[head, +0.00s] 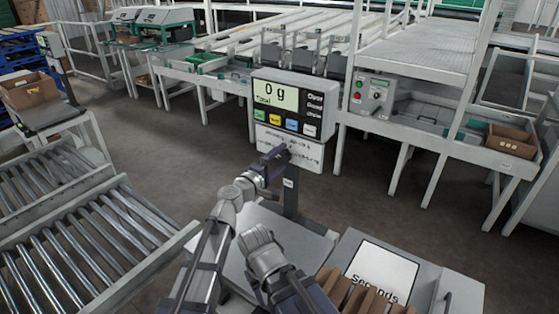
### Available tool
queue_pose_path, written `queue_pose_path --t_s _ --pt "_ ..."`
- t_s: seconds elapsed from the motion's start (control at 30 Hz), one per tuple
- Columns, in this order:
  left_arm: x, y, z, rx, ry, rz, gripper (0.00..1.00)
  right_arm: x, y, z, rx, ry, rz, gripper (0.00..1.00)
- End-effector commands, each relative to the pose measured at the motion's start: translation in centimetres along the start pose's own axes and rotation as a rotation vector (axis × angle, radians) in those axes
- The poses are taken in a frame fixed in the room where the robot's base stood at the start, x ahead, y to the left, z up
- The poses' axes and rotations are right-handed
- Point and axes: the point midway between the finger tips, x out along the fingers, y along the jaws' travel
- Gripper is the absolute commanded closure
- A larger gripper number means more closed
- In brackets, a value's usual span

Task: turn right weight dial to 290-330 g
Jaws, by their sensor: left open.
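The scale display (283,107) stands on a post in the middle of the head view. Its screen reads 0 g Total, above a row of coloured keys. A white label plate (308,150) with small text sits below it. My left gripper (286,153) is open and empty in front of this plate, partly covering the text; I cannot tell if it touches. I cannot make out a right weight dial. My right gripper does not show.
A tray marked Seconds (382,278) with brown cartons stands at the bottom right. Roller conveyors (85,225) fill the left side. A control box (370,93) with red and green buttons is on the grading line behind. Open floor (375,205) lies between.

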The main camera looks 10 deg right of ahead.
Motion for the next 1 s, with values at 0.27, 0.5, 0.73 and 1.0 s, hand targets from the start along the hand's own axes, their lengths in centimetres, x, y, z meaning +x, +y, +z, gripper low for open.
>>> queue_pose_path --t_s 0.27,0.5,0.73,1.0 --pt "-0.08 0.0 0.02 0.0 0.0 0.0 0.28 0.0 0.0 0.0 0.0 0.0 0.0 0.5" --pt "-0.08 0.0 0.0 0.0 0.0 0.0 0.55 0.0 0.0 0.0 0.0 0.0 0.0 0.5" --pt "-0.09 0.0 0.0 0.0 0.0 0.0 0.81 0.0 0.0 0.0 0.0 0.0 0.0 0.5" --pt "-0.09 0.0 0.0 0.002 0.0 0.0 1.0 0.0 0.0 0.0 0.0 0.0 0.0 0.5"
